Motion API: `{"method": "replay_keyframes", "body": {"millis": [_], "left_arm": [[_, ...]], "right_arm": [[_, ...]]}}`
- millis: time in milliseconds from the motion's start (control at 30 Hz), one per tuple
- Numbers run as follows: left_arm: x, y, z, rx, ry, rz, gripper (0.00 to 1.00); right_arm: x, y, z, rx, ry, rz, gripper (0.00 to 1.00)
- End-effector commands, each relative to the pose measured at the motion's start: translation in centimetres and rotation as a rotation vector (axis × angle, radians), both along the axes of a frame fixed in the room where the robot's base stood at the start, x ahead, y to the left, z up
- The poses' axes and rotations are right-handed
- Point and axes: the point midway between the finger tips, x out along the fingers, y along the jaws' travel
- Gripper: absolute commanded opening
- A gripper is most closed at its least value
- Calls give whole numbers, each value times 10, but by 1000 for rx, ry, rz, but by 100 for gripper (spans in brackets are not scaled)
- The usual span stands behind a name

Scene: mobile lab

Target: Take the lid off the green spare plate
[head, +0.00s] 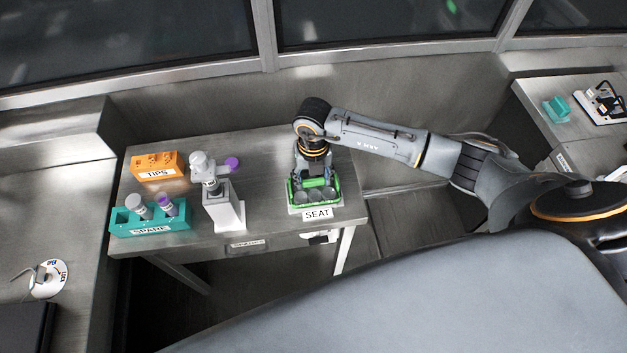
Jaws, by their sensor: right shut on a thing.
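The green spare plate (291,194) sits on the white holder labelled SEAT (317,214), near the right end of the table. It has a green rim and round grey wells. My right gripper (316,184) points down at the plate from above and is shut at its top, on the lid. The lid is mostly hidden by the fingers, and its edge is hard to tell from the plate. I cannot tell whether there is a gap between lid and plate. My left gripper is not in view.
The tabletop (266,165) between device and plate is clear. A side bench (545,90) is at right.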

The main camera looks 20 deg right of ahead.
Motion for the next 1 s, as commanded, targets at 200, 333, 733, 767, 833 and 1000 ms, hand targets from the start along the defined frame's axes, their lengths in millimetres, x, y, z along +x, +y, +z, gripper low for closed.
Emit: {"method": "replay_keyframes", "body": {"millis": [200,333,733,767,833,1000], "left_arm": [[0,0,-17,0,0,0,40],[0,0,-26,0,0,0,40],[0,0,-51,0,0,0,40],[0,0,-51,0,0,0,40],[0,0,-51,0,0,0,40],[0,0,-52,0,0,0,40]], "right_arm": [[-7,3,30,1,-3,6,32],[-28,12,56,2,-6,7,32],[-109,46,109,0,-3,6,32],[-113,48,112,1,-3,5,32],[-120,51,116,0,-2,3,32],[-129,54,120,0,-1,2,32]]}}
